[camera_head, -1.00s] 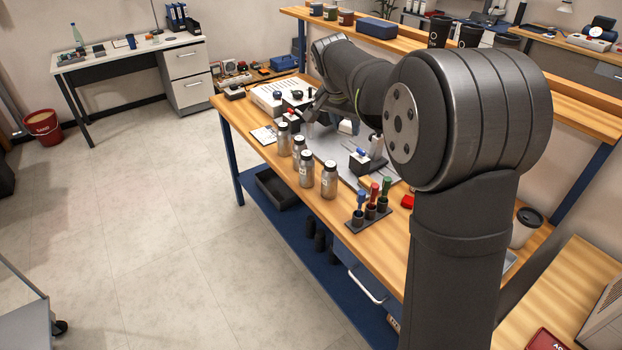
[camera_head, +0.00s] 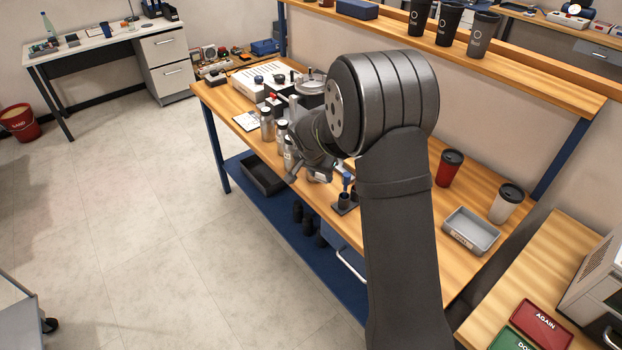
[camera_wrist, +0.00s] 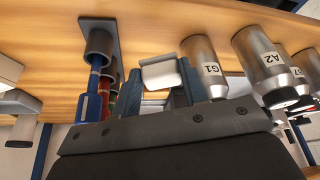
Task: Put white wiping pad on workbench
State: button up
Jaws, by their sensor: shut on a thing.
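My gripper (camera_wrist: 160,88) is shut on the white wiping pad (camera_wrist: 161,72), which sits between the two blue-grey fingers in the wrist view. The pad appears close over the front part of the wooden workbench (camera_head: 476,184); whether it touches the wood cannot be told. Bare bench wood (camera_wrist: 45,60) shows around it in the wrist view. In the head view my arm hides much of the bench middle, and the pad cannot be made out clearly there.
Silver bottles, one labelled G1 (camera_wrist: 203,70) and one labelled A2 (camera_wrist: 262,65), stand beside my gripper. A dark marker holder (camera_wrist: 99,40) with pens is on the other side. A grey tray (camera_head: 471,231), a red cup (camera_head: 448,169) and a white cup (camera_head: 506,204) occupy the right end.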

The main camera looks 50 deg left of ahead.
aim_at(322, 195)
jog(key=shift+f, duration=3.3)
jog(key=o, duration=1)
jog(key=shift+f, duration=0.15)
jog(key=shift+c, duration=0.2)
jog(key=v, duration=1.2)
